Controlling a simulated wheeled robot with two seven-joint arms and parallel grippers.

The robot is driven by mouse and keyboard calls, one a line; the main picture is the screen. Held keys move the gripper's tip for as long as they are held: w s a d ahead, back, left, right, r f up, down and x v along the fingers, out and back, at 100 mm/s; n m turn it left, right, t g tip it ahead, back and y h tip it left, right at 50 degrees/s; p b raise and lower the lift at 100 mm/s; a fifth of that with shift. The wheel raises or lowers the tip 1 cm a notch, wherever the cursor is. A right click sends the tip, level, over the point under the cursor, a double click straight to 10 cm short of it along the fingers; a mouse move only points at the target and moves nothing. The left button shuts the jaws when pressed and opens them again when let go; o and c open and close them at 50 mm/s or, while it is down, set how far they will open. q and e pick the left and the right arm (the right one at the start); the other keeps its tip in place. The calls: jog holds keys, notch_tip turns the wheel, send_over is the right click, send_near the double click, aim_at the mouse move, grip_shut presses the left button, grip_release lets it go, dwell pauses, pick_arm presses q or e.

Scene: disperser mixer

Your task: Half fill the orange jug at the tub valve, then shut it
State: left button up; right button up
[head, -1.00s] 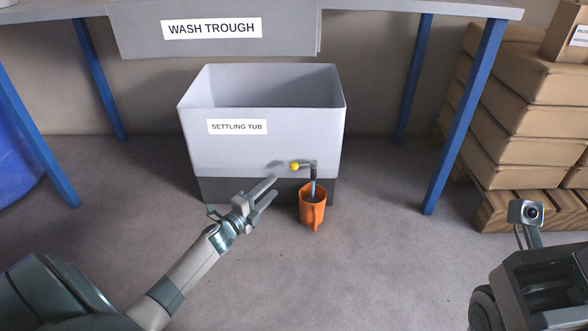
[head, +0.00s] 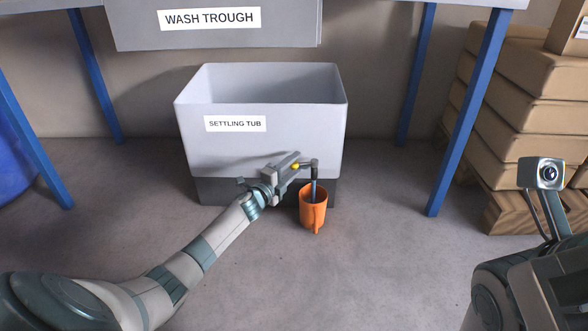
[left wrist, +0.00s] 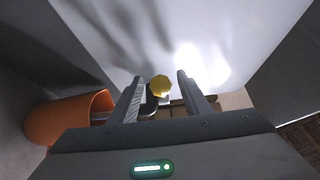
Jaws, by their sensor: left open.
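The settling tub (head: 260,150) is a pale grey bin with a dark base. Low on its front is a valve with a yellow knob (head: 295,166) and a dark spout (head: 313,163). A bluish stream runs from the spout into the orange jug (head: 313,215), upright on the floor below; its fill level is unclear. My left gripper (head: 293,161) is at the knob, left of the jug. In the left wrist view my open left gripper (left wrist: 160,82) has the yellow knob (left wrist: 160,87) between its fingers, with gaps on both sides. The orange jug (left wrist: 68,118) shows at left there.
The wash trough (head: 215,30) hangs above and behind the tub. Blue table legs (head: 466,110) stand on both sides. A blue drum (head: 12,160) is at far left. The floor in front is clear.

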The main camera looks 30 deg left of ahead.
pick_arm(q)
jog(key=shift+w, duration=0.2)
grip_shut()
jog(key=shift+w+a+m+h, duration=0.15)
jog(key=shift+m+h, duration=0.15)
jog(key=shift+h, duration=0.2)
jog(key=shift+w+a+m+h, duration=0.15)
jog(key=shift+m+h, duration=0.15)
jog(key=shift+h, duration=0.2)
grip_release()
jog(key=shift+s, duration=0.1)
